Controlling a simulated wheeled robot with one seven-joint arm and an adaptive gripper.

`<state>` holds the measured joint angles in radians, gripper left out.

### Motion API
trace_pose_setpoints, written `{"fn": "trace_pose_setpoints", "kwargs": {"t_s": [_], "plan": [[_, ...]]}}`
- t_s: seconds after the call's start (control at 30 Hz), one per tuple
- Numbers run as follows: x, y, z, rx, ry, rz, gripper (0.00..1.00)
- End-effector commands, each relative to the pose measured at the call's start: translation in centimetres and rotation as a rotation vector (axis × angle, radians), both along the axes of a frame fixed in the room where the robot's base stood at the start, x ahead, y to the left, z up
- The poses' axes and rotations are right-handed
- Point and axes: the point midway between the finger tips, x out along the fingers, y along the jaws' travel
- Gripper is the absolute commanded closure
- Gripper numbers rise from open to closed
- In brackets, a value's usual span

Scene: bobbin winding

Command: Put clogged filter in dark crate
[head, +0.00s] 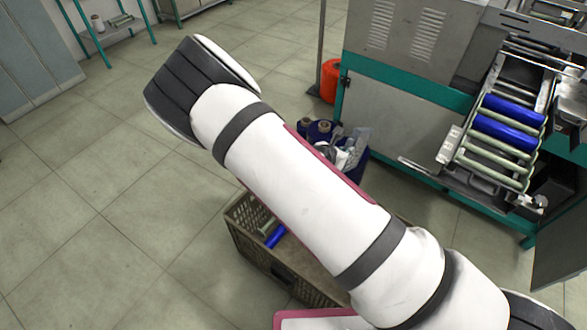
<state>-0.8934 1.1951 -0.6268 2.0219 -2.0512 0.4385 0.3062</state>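I cannot pick out a clogged filter. A brown mesh-sided crate (247,241) stands on the floor, partly hidden behind my arm. A blue cylinder (276,236) and a dull olive one beside it lie inside. I cannot tell whether this is the dark crate. My white arm crosses the picture from the lower right to the upper left, with its bend at the upper left. My gripper is not in view.
Behind my arm, dark spools (319,130) and clear wrapping (357,143) sit in a group. A machine (392,119) with blue rollers (505,134) stands at right. An orange object (330,82) stands near its left corner. The tiled floor at left is clear.

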Motion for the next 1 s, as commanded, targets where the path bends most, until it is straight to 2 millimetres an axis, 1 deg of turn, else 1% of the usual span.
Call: {"fn": "trace_pose_setpoints", "kwargs": {"t_s": [0.03, 0.17, 0.27, 0.3, 0.4, 0.53, 0.6, 0.7, 0.87, 1.0], "plan": [[0.9, 0.7, -1.6, 0.044, 0.048, -0.006, 1.0], [2.3, 2.7, -4.8, 0.172, 0.194, -0.018, 1.0], [3.3, 4.9, -7.4, 0.289, 0.329, -0.015, 1.0], [3.6, 5.9, -8.4, 0.336, 0.385, -0.011, 1.0], [4.1, 8.6, -10.2, 0.437, 0.517, 0.012, 1.0], [4.1, 11.6, -11.4, 0.522, 0.653, 0.051, 1.0], [4.0, 12.7, -11.6, 0.551, 0.706, 0.07, 1.0], [3.7, 13.9, -11.6, 0.576, 0.758, 0.091, 1.0], [3.5, 14.6, -11.8, 0.588, 0.79, 0.104, 1.0], [3.5, 14.6, -13.2, 0.588, 0.791, 0.103, 1.0]]}}
